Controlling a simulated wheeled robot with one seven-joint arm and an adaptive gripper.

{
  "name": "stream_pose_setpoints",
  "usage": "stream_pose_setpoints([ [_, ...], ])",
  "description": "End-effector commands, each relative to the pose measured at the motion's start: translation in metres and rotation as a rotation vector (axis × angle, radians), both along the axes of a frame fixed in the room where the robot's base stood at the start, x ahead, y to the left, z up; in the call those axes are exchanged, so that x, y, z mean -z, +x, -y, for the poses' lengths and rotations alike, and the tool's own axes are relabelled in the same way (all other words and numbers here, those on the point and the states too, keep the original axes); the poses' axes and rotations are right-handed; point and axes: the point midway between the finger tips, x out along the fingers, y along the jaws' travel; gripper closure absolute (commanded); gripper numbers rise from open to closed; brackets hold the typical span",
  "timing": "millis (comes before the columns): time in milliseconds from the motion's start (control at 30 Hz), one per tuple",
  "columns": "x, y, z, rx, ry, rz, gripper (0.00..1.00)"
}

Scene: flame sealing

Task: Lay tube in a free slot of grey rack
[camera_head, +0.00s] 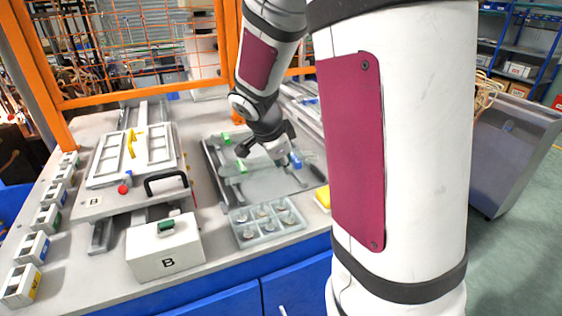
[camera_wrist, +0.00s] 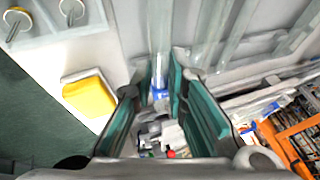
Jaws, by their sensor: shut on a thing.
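My gripper (camera_head: 278,160) is over the grey rack (camera_head: 262,187) in the head view, its fingers pointing down. In the wrist view the teal-padded fingers of my gripper (camera_wrist: 161,105) are shut on a slim clear tube (camera_wrist: 159,72) with a blue end. That blue end (camera_head: 295,160) shows just right of the gripper in the head view; the rest of the tube is hard to make out. Green-ended pieces (camera_head: 241,165) lie at the rack's left side. In the wrist view, pale grooved strips (camera_wrist: 245,35) run behind the tube. I cannot tell which slots are free.
A clear compartment box (camera_head: 266,222) with several round pieces stands in front of the rack. A yellow block (camera_head: 323,198) is right of it, also in the wrist view (camera_wrist: 90,97).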

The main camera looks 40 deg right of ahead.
Motion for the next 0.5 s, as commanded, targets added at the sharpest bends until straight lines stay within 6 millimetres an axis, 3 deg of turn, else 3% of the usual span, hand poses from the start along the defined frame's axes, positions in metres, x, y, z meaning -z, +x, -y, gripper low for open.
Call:
stream_pose_setpoints([
  [500,0.034,0.002,0.000,-0.002,0.000,0.000,1.00],
])
